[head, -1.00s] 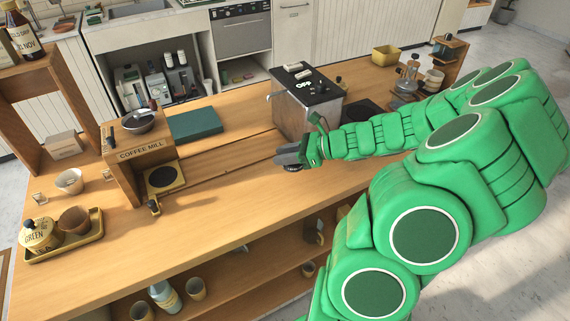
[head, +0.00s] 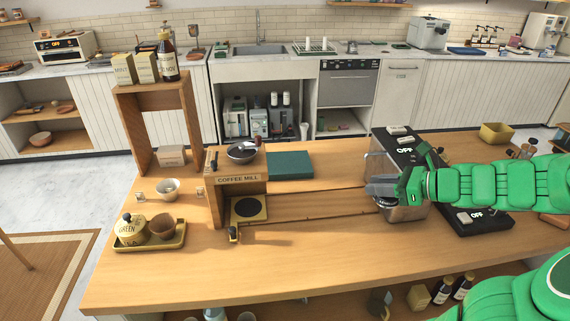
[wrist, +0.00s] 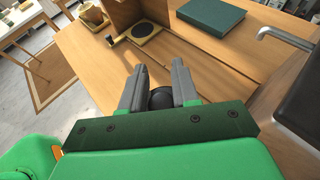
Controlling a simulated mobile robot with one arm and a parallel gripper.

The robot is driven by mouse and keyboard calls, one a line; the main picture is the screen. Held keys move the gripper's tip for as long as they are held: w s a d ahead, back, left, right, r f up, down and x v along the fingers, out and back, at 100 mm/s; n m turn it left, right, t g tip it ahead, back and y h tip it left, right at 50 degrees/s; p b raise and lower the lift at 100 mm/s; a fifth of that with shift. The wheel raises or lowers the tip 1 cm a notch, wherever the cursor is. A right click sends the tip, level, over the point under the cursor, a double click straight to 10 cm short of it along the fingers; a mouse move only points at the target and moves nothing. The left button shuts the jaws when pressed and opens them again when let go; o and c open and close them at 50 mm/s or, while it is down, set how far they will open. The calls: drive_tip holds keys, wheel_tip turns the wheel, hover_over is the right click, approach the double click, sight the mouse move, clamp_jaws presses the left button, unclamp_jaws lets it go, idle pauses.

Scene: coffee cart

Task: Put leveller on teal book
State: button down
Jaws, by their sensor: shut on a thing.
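My gripper (head: 384,188) is at the front of the boxy metal machine, over the wooden counter. In the wrist view its two grey fingers (wrist: 159,92) are shut on a dark round leveller (wrist: 161,98). In the head view only a dark, silvery bit of the leveller (head: 387,202) shows below the fingers. The teal book (head: 290,165) lies flat on the counter, to the left of my gripper and farther back. Its top is bare; it also shows in the wrist view (wrist: 211,14).
The coffee mill (head: 237,185) with a pan on top stands left of the book. The metal machine (head: 380,157) stands right of the book. A tray (head: 150,243) with a green-labelled pot and brown cup is at front left. The counter (head: 300,235) between is mostly clear.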

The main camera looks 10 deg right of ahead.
wheel_tip(320, 180, up, 4)
drive_tip(key=shift+w+a+r, duration=0.1)
drive_tip(key=w+a+t, duration=0.1)
drive_tip(key=w+a, duration=0.2)
drive_tip(key=w, duration=0.4)
drive_tip(key=w+a, duration=0.4)
drive_tip(key=w, duration=0.3)
drive_tip(key=m+h, duration=0.1)
drive_tip(key=m, duration=0.1)
hover_over(279, 160)
drive_tip(key=s, duration=0.1)
drive_tip(key=shift+t, duration=0.4)
wheel_tip(279, 160, down, 14)
drive_tip(key=shift+s+r, duration=0.1)
drive_tip(key=shift+r, duration=0.15)
drive_tip(key=shift+w+f, duration=0.75)
drive_tip(key=shift+f, duration=1.6)
drive_tip(key=shift+f, duration=0.2)
